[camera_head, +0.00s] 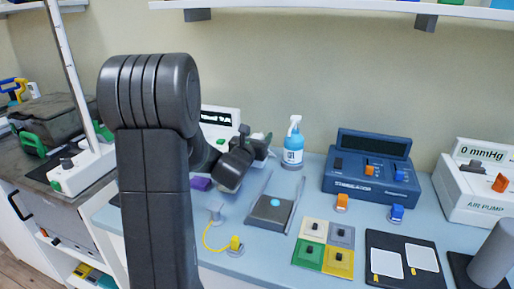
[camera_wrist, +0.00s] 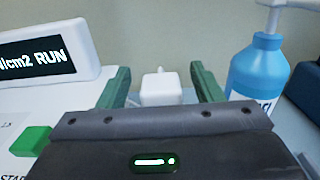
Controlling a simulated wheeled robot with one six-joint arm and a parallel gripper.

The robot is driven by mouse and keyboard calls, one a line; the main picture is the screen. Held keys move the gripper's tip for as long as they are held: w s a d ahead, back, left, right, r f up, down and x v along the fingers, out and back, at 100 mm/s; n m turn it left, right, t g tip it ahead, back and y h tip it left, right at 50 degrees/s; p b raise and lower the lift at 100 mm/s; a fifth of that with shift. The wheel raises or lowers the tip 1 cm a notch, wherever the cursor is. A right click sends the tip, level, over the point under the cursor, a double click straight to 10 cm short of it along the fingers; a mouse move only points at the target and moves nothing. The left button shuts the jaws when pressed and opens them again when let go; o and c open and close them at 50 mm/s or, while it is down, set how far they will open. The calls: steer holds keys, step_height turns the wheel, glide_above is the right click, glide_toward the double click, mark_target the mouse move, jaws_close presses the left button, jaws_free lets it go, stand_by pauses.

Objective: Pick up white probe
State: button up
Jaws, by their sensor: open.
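A small white block with a short stem on top, which looks like the white probe (camera_wrist: 160,90), stands ahead of my gripper in the wrist view. It appears between the two green fingers, which are apart with nothing held. I cannot tell how far ahead of the fingertips it is. In the head view my gripper (camera_head: 262,142) is over the back of the blue bench, in front of the white display unit (camera_head: 222,116). I cannot make out the probe there; my arm and gripper cover that area.
The white unit with a "RUN" display (camera_wrist: 45,58) and green button (camera_wrist: 30,140) is close on the left. A blue spray bottle (camera_wrist: 258,75) stands close on the right. A blue stimulator (camera_head: 370,170), coloured pads (camera_head: 325,247) and an air pump (camera_head: 478,190) lie further right.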

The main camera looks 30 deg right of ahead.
steer(key=c, duration=1.1)
